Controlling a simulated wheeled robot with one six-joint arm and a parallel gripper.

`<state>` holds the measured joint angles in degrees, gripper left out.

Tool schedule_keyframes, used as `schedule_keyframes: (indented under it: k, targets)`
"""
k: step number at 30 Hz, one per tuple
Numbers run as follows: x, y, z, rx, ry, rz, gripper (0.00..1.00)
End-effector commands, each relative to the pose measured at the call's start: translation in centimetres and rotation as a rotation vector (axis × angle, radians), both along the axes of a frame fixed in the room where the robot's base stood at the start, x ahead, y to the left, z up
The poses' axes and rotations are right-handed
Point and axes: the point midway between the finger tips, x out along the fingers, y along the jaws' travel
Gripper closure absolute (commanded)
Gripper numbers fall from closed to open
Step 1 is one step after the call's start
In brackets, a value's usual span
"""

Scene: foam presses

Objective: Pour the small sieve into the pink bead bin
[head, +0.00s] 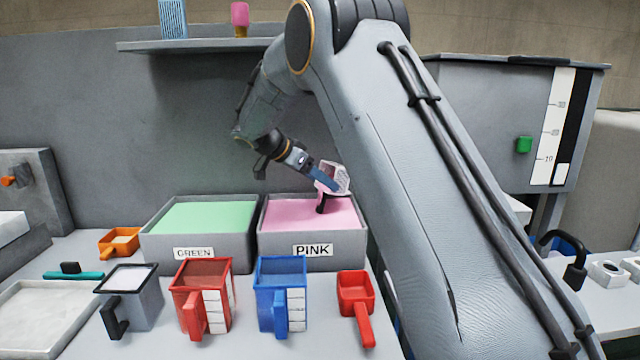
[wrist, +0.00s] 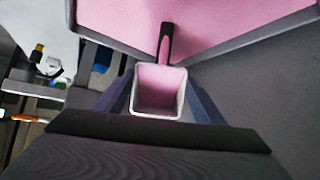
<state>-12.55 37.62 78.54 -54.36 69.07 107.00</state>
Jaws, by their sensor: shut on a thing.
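The pink bead bin (head: 312,246) is a grey box labelled PINK, filled with pink beads. My gripper (head: 326,181) is above the right part of this bin and shut on the small sieve (head: 334,176). The sieve is a small pale square cup with a black handle, tilted over the bin. In the wrist view the sieve (wrist: 160,92) sits between the blue fingers, with its inside looking pink; I cannot tell whether beads are in it. The bin's rim (wrist: 120,45) and pink surface show beyond it.
A green bead bin (head: 200,250) stands directly left. In front are a grey jug (head: 140,295), a red jug (head: 203,298), a blue jug (head: 281,295) and a red scoop (head: 355,298). A shelf (head: 200,45) runs above. A grey hopper (head: 490,120) stands right.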

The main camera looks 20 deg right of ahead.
Motion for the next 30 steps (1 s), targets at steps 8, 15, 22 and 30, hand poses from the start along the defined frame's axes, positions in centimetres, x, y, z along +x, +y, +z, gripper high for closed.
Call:
schedule_keyframes:
  k: [8,15,22,30]
  targets:
    - [0.0,0.3,-0.4,-0.047,-0.019,0.002,0.72]
    - [0.0,0.4,-0.7,-0.089,-0.031,0.002,0.72]
    - [-0.1,0.5,-0.9,-0.128,-0.045,0.002,0.72]
    - [-0.2,0.6,-1.3,-0.172,-0.059,0.001,0.72]
